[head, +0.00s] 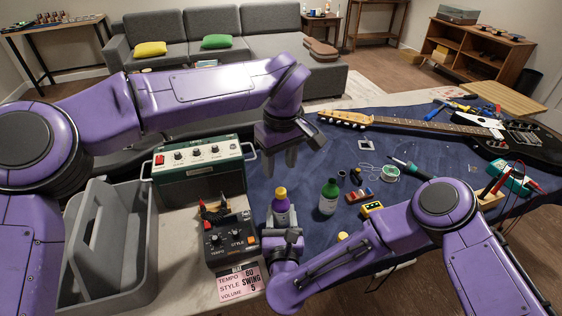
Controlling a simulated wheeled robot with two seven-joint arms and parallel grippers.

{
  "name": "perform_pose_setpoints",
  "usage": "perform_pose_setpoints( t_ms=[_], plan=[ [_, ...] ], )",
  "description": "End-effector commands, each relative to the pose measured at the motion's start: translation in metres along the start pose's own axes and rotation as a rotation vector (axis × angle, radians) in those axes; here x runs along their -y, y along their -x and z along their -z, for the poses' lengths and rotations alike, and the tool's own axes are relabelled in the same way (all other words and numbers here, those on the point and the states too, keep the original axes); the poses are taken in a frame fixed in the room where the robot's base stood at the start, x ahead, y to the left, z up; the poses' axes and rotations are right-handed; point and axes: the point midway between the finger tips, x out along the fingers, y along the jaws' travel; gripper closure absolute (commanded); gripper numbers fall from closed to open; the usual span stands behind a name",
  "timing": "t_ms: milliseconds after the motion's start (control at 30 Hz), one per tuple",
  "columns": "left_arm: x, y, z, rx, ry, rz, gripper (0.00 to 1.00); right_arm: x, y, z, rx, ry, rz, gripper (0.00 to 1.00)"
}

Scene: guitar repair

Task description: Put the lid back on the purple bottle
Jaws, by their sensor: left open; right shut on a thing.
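The purple bottle (281,214) stands upright on the blue mat, near the mat's left side. A yellow lid (281,192) shows on top of it; I cannot tell how firmly it is seated. My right gripper (281,231) is shut on the purple bottle from the front, and its fingers hide the bottle's lower part. My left gripper (280,164) is open and empty, pointing down a little above the lid, apart from it.
A green bottle (328,197) stands just right of the purple one. A black pedal box (231,239), a green amplifier (198,178) and a grey tool carrier (110,248) stand left. A guitar (450,128) lies behind right. A small yellow thing (342,237) is partly hidden by my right arm.

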Motion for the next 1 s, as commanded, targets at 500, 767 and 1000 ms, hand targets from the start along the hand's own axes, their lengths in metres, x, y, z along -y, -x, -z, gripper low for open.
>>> perform_pose_setpoints(
  t_ms=[500,767,1000],
  plan=[
    [0.0008,0.0057,-0.0001,0.015,1.680,0.022,0.52,-0.0003,0.0001,-0.0002,0.000,0.000,-0.001,1.00],
    [0.0007,0.0037,-0.0020,0.018,2.519,0.065,0.52,-0.0003,0.0001,-0.0002,0.000,0.000,-0.001,1.00],
    [-0.0003,0.0039,-0.0038,0.008,3.097,0.098,0.52,-0.0003,0.0001,-0.0002,0.000,0.000,-0.001,1.00]
  ],
)
